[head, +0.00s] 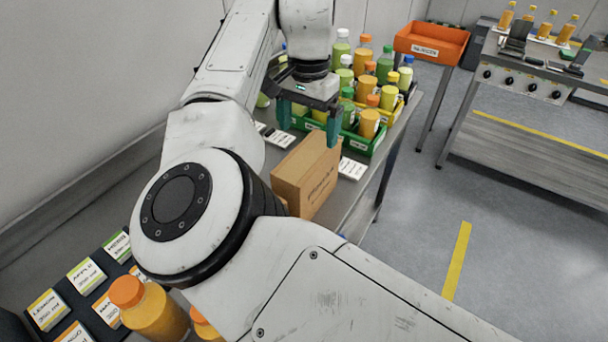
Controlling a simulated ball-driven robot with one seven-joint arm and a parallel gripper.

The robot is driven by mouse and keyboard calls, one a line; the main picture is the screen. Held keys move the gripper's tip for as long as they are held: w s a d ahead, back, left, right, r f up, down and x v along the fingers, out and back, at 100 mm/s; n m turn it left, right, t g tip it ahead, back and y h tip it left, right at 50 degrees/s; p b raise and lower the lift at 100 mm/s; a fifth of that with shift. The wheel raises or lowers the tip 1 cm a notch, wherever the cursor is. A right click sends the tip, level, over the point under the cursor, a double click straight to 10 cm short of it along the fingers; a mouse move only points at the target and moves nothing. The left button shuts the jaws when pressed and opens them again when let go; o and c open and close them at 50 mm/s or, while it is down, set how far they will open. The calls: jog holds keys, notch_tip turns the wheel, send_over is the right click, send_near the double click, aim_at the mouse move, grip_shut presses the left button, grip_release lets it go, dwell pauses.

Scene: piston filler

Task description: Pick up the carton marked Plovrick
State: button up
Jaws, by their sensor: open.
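A brown cardboard carton (309,178) stands on the grey bench in the head view, just below the centre. Dark lettering runs along its right-hand face; it looks like Plovrick, but it is small and slanted. Part of its lower left is hidden behind my arm. My gripper (308,131) is above and behind the carton in the picture, with its green fingers pointing down. The fingers are apart with nothing between them. I cannot tell the exact gap between the fingertips and the carton top.
Green and yellow crates (362,143) of juice bottles stand behind the carton. White cards (352,168) lie beside it. An orange bin (432,42) on a stand is at the back right. Orange-capped bottles (152,308) and label stacks (86,276) are at the front left. The right floor is clear.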

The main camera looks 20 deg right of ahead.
aim_at(308, 154)
jog(key=f+p, duration=0.1)
jog(key=f, duration=0.9)
jog(key=shift+s, duration=0.2)
jog(key=shift+c, duration=0.4)
grip_shut()
dwell(0.3)
